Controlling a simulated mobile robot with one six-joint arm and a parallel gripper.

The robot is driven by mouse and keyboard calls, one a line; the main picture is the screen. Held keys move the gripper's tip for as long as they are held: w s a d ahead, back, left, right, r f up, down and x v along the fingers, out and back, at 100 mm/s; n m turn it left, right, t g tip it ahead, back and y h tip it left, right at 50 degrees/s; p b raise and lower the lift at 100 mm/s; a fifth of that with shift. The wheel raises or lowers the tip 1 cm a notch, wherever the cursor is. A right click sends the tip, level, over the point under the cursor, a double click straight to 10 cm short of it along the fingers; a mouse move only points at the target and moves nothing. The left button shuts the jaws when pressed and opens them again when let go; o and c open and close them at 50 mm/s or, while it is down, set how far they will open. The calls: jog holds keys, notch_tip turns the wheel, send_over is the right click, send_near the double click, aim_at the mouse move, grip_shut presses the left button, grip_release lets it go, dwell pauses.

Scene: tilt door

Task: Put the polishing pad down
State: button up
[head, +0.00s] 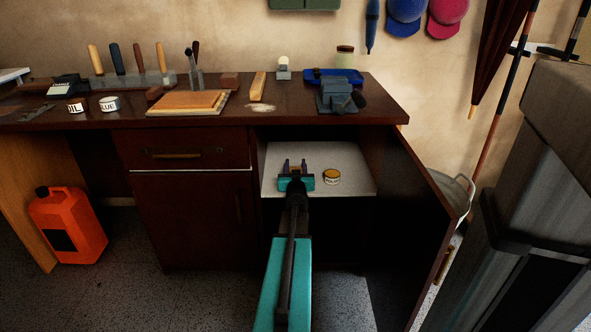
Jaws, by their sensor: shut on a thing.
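My gripper (295,166) reaches into the open cupboard, above or on its pale shelf (352,160). Its two dark fingers stand on either side of a small tan-yellow piece, which looks like the polishing pad (295,171). The gripper is shut on it. The gripper's body hides most of the pad, and I cannot tell whether the pad touches the shelf. A small yellow-lidded tin of polish (331,177) stands on the shelf just right of the gripper, apart from it.
The cupboard door (408,220) hangs open on the right. The worktop (215,117) above holds boards (188,102), chisels, glue and oil tins, and a vise (336,97). An orange canister (68,225) stands on the floor at left. The shelf right of the tin is clear.

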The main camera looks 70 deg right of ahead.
jog(key=shift+f, duration=0.25)
jog(key=o, duration=1.1)
jog(key=shift+b, duration=0.35)
jog(key=shift+p+v, duration=0.5)
jog(key=shift+v, duration=0.55)
jog(key=p+v, duration=0.1)
jog(key=v, duration=0.3)
jog(key=shift+s+a+p, duration=0.1)
jog(key=shift+a+p, duration=0.05)
jog(key=shift+p, duration=0.2)
jog(key=p+v, duration=0.1)
jog(key=v, duration=0.3)
jog(key=shift+s+a, duration=0.15)
jog(key=shift+a, duration=0.25)
jog(key=shift+p+v, duration=1.15)
jog(key=shift+p, duration=1.4)
jog(key=shift+s+f, duration=0.1)
